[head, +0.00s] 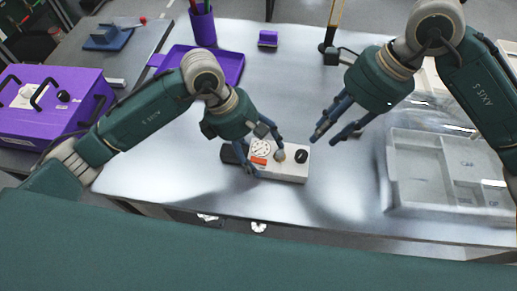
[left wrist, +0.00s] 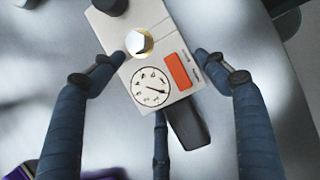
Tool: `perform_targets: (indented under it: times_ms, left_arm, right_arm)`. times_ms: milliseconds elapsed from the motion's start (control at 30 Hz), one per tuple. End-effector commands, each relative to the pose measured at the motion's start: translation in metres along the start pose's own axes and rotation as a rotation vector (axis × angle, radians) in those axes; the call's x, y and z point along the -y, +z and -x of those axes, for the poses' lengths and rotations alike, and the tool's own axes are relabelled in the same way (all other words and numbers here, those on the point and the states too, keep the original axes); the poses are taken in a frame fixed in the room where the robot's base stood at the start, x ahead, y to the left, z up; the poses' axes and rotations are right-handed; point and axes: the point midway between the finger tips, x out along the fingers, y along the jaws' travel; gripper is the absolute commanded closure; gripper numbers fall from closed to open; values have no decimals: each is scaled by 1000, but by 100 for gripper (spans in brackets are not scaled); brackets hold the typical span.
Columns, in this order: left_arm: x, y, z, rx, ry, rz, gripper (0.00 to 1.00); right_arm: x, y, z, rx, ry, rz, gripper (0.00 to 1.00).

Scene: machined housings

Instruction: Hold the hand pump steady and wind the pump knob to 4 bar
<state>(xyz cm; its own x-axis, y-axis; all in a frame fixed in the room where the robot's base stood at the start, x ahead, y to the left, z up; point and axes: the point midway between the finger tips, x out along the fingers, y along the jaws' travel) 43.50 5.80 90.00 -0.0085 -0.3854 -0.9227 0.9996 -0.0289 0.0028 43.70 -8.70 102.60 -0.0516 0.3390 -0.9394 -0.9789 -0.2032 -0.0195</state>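The hand pump (head: 292,172) is a pale box lying on the table. It has a round dial gauge (left wrist: 151,87), an orange label (left wrist: 178,71), a light hexagonal-topped knob (left wrist: 139,42) and a black round knob (head: 301,156). A black grip sticks out at its gauge end. The gauge numbers are too small to read. My right gripper (head: 334,136) is open and empty, above and right of the pump.
A purple tray (head: 228,67), a purple pen cup (head: 203,27) and a small purple block (head: 267,39) are farther back. A purple case (head: 57,115) stands at the left. The table around the pump is clear.

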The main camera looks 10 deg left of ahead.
Motion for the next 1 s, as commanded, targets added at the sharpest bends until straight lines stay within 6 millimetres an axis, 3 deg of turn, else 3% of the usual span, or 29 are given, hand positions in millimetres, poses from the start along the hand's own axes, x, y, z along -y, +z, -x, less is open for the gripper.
perform_targets:
  times_ms: [33,167,633,767,1000]
  left_arm:
    - [0,0,0,-1,-2,1,44]
    - [1,-1,-1,-2,-3,1,69]
    - [2,-1,-2,-3,-6,2,69]
    - [2,-1,-2,-4,-7,2,69]
    - [3,-2,-2,-4,-8,2,69]
  right_arm:
    - [0,0,0,0,0,0,69]
    - [0,0,0,0,0,0,69]
    - [1,5,1,-10,4,74,68]
    - [1,18,3,-45,21,304,68]
    - [0,40,8,-159,115,934,68]
